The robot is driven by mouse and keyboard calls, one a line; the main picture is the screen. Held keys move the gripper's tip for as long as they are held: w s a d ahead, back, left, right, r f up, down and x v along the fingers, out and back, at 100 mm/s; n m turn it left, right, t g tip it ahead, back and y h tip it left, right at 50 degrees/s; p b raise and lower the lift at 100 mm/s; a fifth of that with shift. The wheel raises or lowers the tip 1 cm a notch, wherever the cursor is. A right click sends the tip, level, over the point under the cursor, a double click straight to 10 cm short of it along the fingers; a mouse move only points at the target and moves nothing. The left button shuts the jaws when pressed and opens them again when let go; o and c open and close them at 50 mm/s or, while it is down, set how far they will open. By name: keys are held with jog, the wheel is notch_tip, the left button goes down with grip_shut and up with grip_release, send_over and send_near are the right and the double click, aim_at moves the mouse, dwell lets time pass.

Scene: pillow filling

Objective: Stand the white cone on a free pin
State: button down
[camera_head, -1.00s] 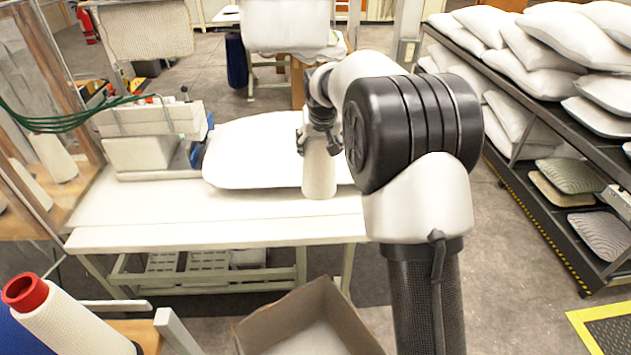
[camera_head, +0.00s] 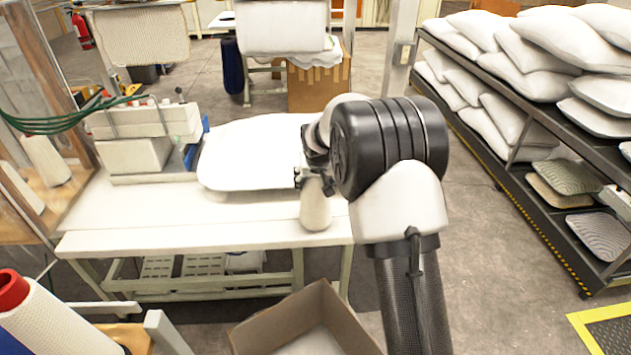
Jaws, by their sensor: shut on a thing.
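The white cone (camera_head: 315,208) hangs upright below my gripper (camera_head: 314,178), which is shut on its upper end. It appears near the right front part of the white table (camera_head: 200,225); whether its base touches the tabletop I cannot tell. My arm hides part of the gripper and what lies behind it. A wooden rack (camera_head: 40,110) at the left holds white cones (camera_head: 45,160). I cannot make out a free pin.
A white pillow (camera_head: 250,155) lies on the table beside a sewing machine (camera_head: 145,140). An open cardboard box (camera_head: 300,325) stands on the floor in front. A shelf of pillows (camera_head: 530,120) runs along the right. The table's front left is clear.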

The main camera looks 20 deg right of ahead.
jog(key=c, duration=0.8)
grip_release()
jog(key=shift+f, duration=0.15)
jog(key=o, duration=0.5)
